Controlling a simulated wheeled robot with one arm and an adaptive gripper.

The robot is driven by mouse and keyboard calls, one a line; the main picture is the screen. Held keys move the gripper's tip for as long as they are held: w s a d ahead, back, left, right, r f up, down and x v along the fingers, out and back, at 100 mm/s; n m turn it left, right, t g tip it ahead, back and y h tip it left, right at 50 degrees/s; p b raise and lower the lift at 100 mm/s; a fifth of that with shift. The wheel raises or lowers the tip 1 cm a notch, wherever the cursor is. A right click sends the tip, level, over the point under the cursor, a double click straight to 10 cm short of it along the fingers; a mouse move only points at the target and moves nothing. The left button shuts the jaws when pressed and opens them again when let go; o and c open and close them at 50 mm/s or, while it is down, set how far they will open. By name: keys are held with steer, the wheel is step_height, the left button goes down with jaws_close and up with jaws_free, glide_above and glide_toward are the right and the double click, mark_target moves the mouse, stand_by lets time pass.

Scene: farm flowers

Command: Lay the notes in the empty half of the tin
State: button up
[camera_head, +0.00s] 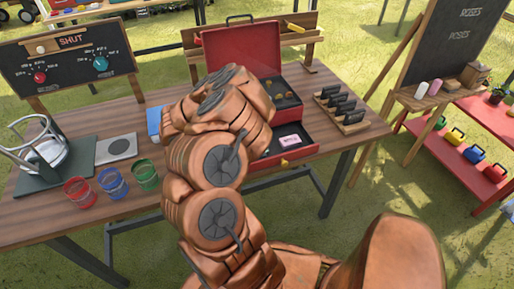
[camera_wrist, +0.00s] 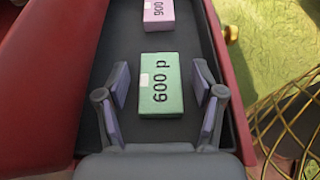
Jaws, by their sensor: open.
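The open red tin (camera_head: 238,47) stands on the bench with its lid up. Coins show in its upper part, and a drawer (camera_head: 312,147) with a dark floor is pulled out at its front. A pink bundle of notes (camera_head: 290,142) lies in the drawer; it also shows at the top of the wrist view (camera_wrist: 158,14). A green bundle (camera_wrist: 160,84), marked "600 p", lies flat on the dark floor nearer to me. My gripper (camera_wrist: 160,86) is open, with its fingers on either side of the green bundle and gaps visible. My arm hides the green bundle in the head view.
A rack of dark holders (camera_head: 342,108) stands right of the tin. A wire mesh thing (camera_wrist: 290,120) is right of the drawer in the wrist view.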

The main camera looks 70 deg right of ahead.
steer(key=p+v, duration=0.2)
steer(key=v, duration=0.5)
steer(key=shift+r, duration=0.2)
step_height(320, 180, up, 8)
steer(key=p, duration=0.8)
steer(key=shift+d+f, duration=0.1)
